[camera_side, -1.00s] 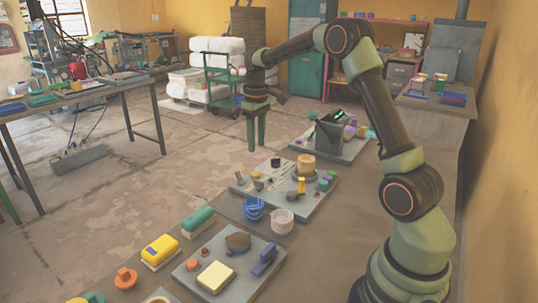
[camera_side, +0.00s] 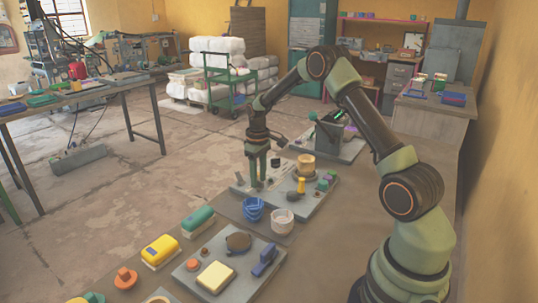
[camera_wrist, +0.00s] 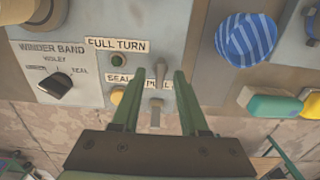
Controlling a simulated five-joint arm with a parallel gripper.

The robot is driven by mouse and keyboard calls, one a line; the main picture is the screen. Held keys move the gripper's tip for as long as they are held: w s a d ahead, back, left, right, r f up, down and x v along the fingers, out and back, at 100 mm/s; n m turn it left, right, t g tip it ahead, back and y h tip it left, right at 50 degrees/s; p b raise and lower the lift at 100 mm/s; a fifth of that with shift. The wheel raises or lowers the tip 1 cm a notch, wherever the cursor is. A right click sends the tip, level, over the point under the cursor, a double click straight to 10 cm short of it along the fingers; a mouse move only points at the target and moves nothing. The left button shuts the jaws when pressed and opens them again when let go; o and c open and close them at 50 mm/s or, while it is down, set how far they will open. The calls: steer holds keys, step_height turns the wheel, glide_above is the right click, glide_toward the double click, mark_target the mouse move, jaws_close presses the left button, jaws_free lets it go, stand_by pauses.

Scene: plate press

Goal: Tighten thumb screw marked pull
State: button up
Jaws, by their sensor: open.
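A label reading PULL (camera_wrist: 157,84) shows on the grey panel (camera_wrist: 85,20) in the wrist view, partly covered by my fingers. A slim grey upright piece (camera_wrist: 160,70), which looks like the thumb screw, stands just above it. Another small grey piece (camera_wrist: 155,113) lies below the label. My gripper (camera_wrist: 158,78) is open, with one green finger on each side of these pieces and a gap to each. In the side view my gripper (camera_side: 259,184) points down over the left part of the grey board (camera_side: 240,189). The screw cannot be made out there.
A black selector knob (camera_wrist: 55,85), a green button (camera_wrist: 117,60) and a yellow button (camera_wrist: 118,95) sit left of my fingers.

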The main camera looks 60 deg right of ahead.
steer(key=shift+f, duration=0.2)
jaws_close()
